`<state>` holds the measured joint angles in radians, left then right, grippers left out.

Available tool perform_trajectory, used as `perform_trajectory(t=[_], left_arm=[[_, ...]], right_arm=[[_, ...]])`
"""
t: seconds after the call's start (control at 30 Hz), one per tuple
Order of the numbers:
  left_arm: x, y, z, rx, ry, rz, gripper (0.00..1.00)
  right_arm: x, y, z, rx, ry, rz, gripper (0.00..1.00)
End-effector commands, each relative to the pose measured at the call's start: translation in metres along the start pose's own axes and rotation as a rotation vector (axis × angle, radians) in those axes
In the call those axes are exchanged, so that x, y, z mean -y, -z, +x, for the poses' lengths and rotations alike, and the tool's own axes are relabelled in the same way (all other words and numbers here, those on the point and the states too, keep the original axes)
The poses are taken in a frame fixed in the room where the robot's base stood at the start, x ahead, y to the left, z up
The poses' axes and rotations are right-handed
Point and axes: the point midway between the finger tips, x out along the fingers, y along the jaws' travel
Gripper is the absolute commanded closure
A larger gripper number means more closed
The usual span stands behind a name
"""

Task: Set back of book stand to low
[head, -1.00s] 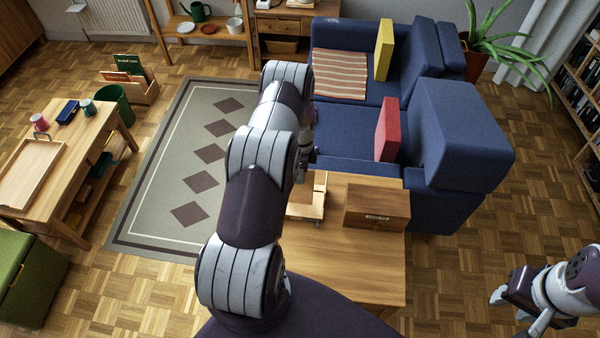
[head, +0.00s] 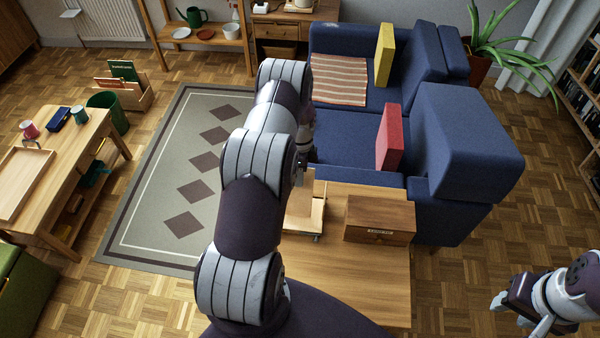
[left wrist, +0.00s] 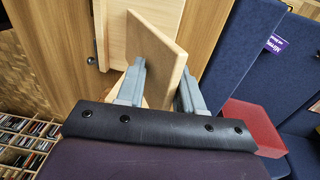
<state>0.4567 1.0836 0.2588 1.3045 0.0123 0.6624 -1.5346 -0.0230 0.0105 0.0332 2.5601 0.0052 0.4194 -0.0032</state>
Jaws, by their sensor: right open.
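The wooden book stand (head: 303,212) sits on the low wooden table, partly hidden behind my left arm. In the left wrist view its tilted back panel (left wrist: 158,55) stands out from the pale base (left wrist: 117,35). My left gripper (left wrist: 160,88) has its fingers apart, one on each side of the panel's near end. A gap shows between the panel and the right-hand finger; contact at the other finger is unclear. In the head view my left arm mostly hides this gripper. My right gripper (head: 517,316) is open and empty at the lower right, over the floor.
A wooden box (head: 379,220) with a label stands on the table (head: 355,275), right of the stand. A blue sofa (head: 350,140) with a red cushion (head: 389,138) is just behind. A side table (head: 50,180) stands at left. The table front is clear.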

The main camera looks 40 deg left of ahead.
Motion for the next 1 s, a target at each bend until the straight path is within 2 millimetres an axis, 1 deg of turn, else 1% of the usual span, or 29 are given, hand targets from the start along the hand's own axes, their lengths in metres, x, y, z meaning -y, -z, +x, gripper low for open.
perform_trajectory(t=[0.03,0.83,0.93,1.0], left_arm=[[-0.003,-0.001,0.004,0.001,-0.011,0.000,0.64],[-0.002,0.000,0.000,0.000,-0.006,-0.001,0.64],[0.000,0.000,-0.007,0.000,-0.004,-0.001,0.64],[0.000,0.000,-0.021,-0.001,-0.002,-0.001,0.64]], right_arm=[[0.000,0.000,0.001,0.000,0.000,0.000,0.57],[0.000,0.000,0.001,0.000,0.000,0.000,0.57],[0.000,-0.001,0.005,0.000,0.000,0.000,0.57],[0.000,-0.001,0.011,0.000,0.000,0.000,0.57]])
